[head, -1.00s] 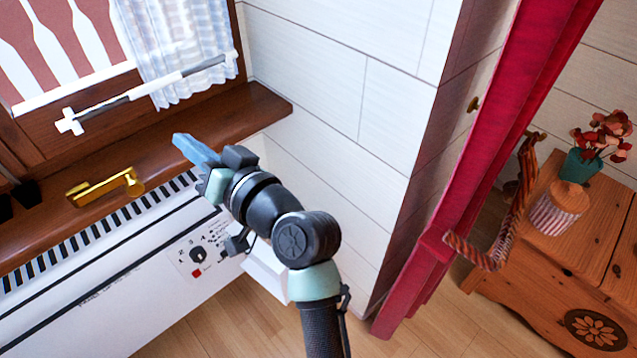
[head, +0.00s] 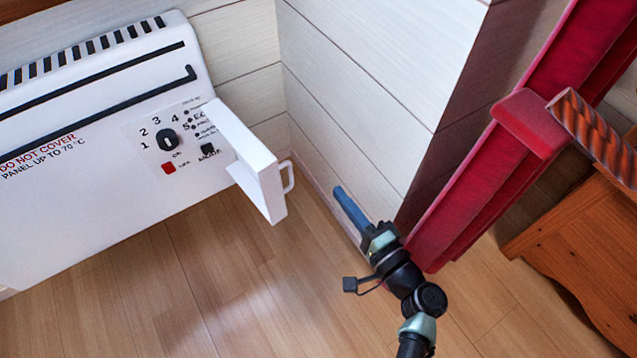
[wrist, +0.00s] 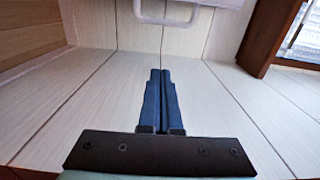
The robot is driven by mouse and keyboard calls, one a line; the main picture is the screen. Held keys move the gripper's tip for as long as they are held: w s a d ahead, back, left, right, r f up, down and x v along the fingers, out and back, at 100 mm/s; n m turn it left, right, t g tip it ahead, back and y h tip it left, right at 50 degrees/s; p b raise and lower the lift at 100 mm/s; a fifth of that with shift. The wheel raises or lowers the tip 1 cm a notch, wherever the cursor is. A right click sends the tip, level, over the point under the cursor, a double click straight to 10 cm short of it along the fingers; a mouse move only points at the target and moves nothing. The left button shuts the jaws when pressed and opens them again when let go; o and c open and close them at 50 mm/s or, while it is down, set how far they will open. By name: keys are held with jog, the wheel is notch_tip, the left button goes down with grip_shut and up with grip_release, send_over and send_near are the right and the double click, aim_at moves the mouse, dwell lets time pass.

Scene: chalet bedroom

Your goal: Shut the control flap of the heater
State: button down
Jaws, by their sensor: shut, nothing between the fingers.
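The white panel heater (head: 90,215) is on the wall at the left of the head view. Its control flap (head: 250,165) stands open, sticking out from the heater's right end, with a white loop handle (head: 289,177) on its outer side. The dial (head: 167,139) and red button (head: 169,168) are uncovered. My gripper (head: 340,192) is shut and empty, to the right of the flap and apart from it, close to the white plank wall. In the wrist view the blue fingers (wrist: 160,75) are together, and a white handle (wrist: 168,12) shows at the top edge.
A wooden chest (head: 585,245) stands at the far right. The wooden floor (head: 200,290) below the heater is clear.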

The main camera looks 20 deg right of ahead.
jog(key=w+a+b, duration=0.2)
jog(key=w+b, duration=0.2)
jog(key=w, duration=0.6)
jog(key=s+a, duration=0.2)
jog(key=a, duration=0.1)
jog(key=shift+s+a, duration=0.15)
jog(key=shift+a, duration=0.05)
jog(key=shift+b, duration=0.3)
